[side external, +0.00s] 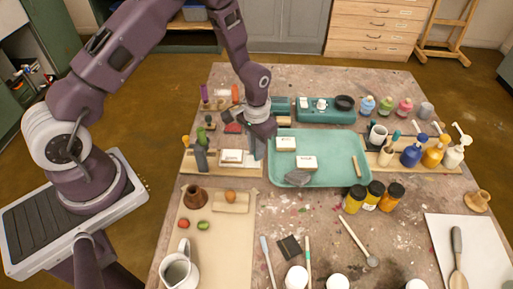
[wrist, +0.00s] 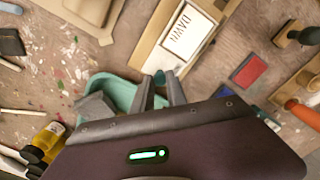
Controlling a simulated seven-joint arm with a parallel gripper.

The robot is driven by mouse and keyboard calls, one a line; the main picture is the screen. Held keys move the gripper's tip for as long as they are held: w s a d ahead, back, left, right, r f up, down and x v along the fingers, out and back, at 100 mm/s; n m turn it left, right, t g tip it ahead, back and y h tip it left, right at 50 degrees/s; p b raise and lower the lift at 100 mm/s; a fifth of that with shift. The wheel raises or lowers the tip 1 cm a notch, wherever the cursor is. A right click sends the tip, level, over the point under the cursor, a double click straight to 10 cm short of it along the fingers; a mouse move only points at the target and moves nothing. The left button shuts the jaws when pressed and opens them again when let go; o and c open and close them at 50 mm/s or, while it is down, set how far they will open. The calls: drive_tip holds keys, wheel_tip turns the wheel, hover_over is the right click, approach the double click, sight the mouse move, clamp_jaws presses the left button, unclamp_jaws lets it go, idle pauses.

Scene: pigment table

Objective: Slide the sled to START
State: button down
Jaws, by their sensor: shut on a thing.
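My gripper (side external: 257,149) points down between the tan board at the left and the left edge of the teal tray. In the wrist view its two grey fingers (wrist: 161,92) close around a small teal piece (wrist: 159,77). I cannot tell whether this piece is part of the tray or a separate thing. A white block marked DAWN (wrist: 183,34) lies in the tan board beyond the fingers; it also shows in the side view (side external: 231,157). I cannot pick out the sled or a START mark with certainty.
The teal tray (side external: 335,178) holds two labelled white blocks (side external: 286,144) and a grey lump (side external: 298,178). A teal device (side external: 327,116) stands behind it. Several yellow jars (side external: 374,195) and pump bottles (side external: 412,152) stand at the right. A white jug (side external: 180,271) stands in front.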

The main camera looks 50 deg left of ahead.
sight(237, 154)
drive_tip(key=shift+a, duration=0.1)
idle(0.5)
drive_tip(key=s+a, duration=0.4)
drive_tip(key=c, duration=1.3)
unclamp_jaws()
drive_tip(key=shift+c, duration=0.2)
